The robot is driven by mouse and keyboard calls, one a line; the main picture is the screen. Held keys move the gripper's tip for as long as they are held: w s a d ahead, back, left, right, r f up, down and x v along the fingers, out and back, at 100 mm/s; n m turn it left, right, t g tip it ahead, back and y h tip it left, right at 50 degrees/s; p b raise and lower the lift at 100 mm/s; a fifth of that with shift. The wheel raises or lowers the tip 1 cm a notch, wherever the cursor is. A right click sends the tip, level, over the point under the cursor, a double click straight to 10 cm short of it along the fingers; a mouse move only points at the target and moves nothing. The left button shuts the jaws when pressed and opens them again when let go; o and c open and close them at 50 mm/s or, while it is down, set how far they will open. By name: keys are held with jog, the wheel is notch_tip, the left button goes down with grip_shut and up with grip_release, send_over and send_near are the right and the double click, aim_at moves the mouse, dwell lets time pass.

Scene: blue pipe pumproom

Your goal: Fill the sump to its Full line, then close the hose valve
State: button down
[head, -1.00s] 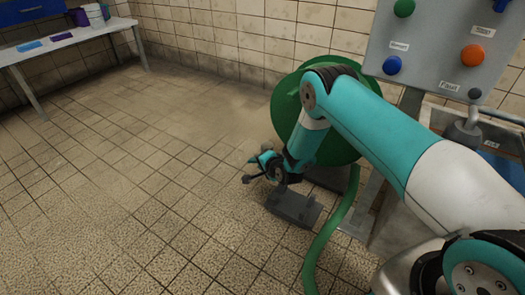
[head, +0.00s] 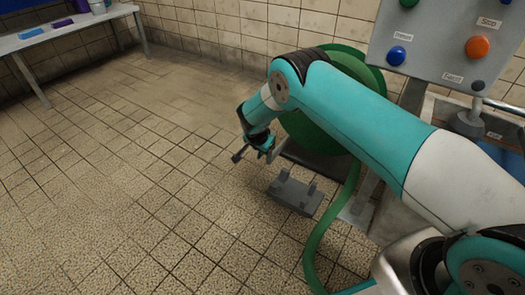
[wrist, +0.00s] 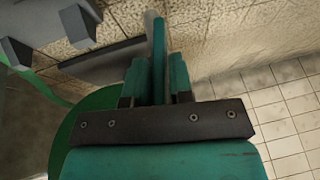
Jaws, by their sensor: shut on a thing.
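My gripper (head: 268,150) is raised above the floor, up and left of a grey floor stand. It is shut on a narrow blue-green bar (wrist: 158,45), which sticks out between the two fingers in the wrist view; what the bar belongs to I cannot tell. The grey stand (head: 295,193) has two upright posts and looks empty; part of it shows at the top left of the wrist view (wrist: 82,20). A green hose (head: 325,230) runs from the green reel (head: 372,70) to the bottom edge. The sump's Full line and the hose valve are not identifiable.
A grey panel (head: 440,45) with blue (head: 396,56) and orange (head: 478,47) buttons stands at the right. A grey pipe fitting (head: 470,120) is below it, beside a dark basin area at the edge. A bench (head: 80,28) is far left. The tiled floor at left is clear.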

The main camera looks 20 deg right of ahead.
jog(key=shift+w+a+f+g+h+b, duration=0.1)
jog(key=shift+a+g+h+b, duration=0.3)
jog(key=shift+g+b, duration=0.25)
jog(key=shift+n, duration=0.3)
jog(key=c, duration=1.2)
grip_release()
jog(key=shift+o, duration=0.2)
jog(key=shift+d, duration=0.15)
jog(key=p+v, duration=0.8)
jog(key=v, duration=0.9)
jog(key=shift+a+r+p, duration=0.2)
jog(key=shift+a+p, duration=0.05)
jog(key=shift+p, duration=0.05)
